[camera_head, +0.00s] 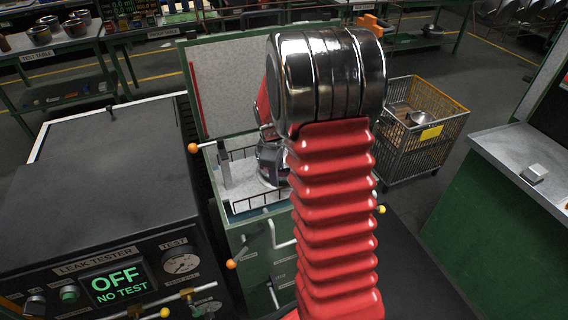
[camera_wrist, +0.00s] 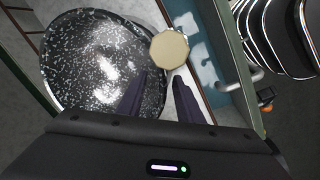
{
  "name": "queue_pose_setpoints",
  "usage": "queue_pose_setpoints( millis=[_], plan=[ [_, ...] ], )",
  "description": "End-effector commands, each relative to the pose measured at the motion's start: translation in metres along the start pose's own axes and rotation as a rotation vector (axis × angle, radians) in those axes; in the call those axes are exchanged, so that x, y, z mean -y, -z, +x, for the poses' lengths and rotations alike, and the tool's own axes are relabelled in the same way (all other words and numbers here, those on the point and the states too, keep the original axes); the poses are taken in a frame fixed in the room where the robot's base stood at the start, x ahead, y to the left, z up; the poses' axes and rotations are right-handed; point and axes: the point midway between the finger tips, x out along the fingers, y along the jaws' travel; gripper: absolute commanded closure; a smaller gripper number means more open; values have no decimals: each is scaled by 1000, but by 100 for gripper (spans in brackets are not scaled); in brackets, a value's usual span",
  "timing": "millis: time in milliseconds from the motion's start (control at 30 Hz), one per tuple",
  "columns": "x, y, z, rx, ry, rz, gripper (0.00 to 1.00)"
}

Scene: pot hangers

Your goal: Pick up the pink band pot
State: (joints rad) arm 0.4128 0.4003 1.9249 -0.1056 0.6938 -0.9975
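No pot with a clearly pink band can be made out. Several small metal pots (camera_head: 40,35) stand on the table at the far upper left in the head view, too small to tell their band colours. In the wrist view a black, white-speckled round vessel (camera_wrist: 85,65) fills the upper left, beside and under my left finger. My gripper (camera_wrist: 160,76) has its two dark fingers apart, with nothing visible between them. A round cream knob (camera_wrist: 169,46) lies just beyond the fingertips. In the head view my red arm hides most of the gripper.
The leak tester (camera_head: 110,215) stands at the left, its display reading OFF, NO TEST. A green station with a wire-railed tray (camera_head: 250,204) is behind my arm. A wire basket cart (camera_head: 420,150) stands to its right. A green bench (camera_head: 520,150) is at the right edge.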

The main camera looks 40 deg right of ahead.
Motion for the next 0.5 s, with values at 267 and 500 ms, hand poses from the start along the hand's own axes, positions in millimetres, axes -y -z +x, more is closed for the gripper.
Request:
queue_pose_setpoints(
  millis=[267, 500],
  plan=[
    [0, 0, 0, 0, 0, 0, 71],
    [0, 0, 0, 0, 0, 0, 88]
  ],
)
